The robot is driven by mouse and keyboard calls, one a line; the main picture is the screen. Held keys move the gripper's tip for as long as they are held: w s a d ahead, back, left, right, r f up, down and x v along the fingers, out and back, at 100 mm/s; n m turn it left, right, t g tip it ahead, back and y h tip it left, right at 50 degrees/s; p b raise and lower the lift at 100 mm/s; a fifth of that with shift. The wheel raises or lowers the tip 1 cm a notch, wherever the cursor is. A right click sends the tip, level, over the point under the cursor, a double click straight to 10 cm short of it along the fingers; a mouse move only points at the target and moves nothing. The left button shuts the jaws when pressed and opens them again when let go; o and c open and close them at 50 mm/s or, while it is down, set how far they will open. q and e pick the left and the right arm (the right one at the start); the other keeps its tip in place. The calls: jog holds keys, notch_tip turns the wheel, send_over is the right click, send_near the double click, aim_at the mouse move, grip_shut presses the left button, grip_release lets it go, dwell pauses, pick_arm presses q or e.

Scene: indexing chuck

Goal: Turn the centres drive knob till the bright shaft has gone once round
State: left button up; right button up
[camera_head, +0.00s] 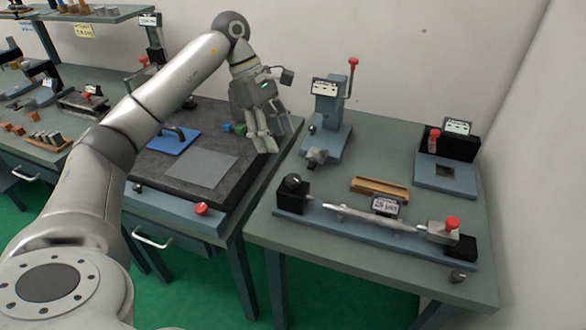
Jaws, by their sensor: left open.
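The centres fixture stands along the front of the right-hand bench on a long blue-grey base (345,228). A grey block with a red knob (452,223) is at the right end. My left gripper (266,145) is open and empty, fingers pointing down, above and behind the dark knob, apart from it. My right gripper is out of view.
A wooden V-shaped tray (380,187) lies behind the shaft. A lever press (328,110) and a red-handled fixture (445,170) stand farther back. A dark mat (150,185) with a blue plate (170,140) covers the bench to the left. A gap separates the benches.

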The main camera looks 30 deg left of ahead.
aim_at(293, 177)
pick_arm(q)
jog(key=p+x, duration=0.2)
jog(key=x, duration=0.8)
jog(key=shift+d+f, duration=0.15)
jog(key=shift+d, duration=0.05)
jog(key=c, duration=1)
jog(key=n+b, duration=0.1)
jog(key=n, duration=0.1)
jog(key=n+t+b, duration=0.1)
jog(key=n+b, duration=0.1)
jog(key=shift+s+f+t, duration=0.15)
jog(key=shift+f+t, duration=0.05)
jog(key=shift+t, duration=0.1)
jog(key=n+t+y+b, duration=0.1)
jog(key=n, duration=0.2)
jog(key=n+b, duration=0.2)
jog(key=n, duration=0.1)
jog(key=shift+s+d+r+t+y, duration=0.1)
jog(key=shift+d+t+y, duration=0.1)
jog(key=shift+t+y, duration=0.2)
jog(key=n+y+b, duration=0.1)
jog(key=n, duration=0.1)
jog(key=n+y+b, duration=0.1)
jog(key=n, duration=0.2)
jog(key=shift+d+r+n+t+b, duration=0.1)
jog(key=shift+d+n+t+b, duration=0.1)
jog(key=shift+n+t+b, duration=0.15)
jog(key=shift+d+r+n+y+b, duration=0.1)
jog(key=shift+n+y+b, duration=0.8)
jog(key=shift+n, duration=1.65)
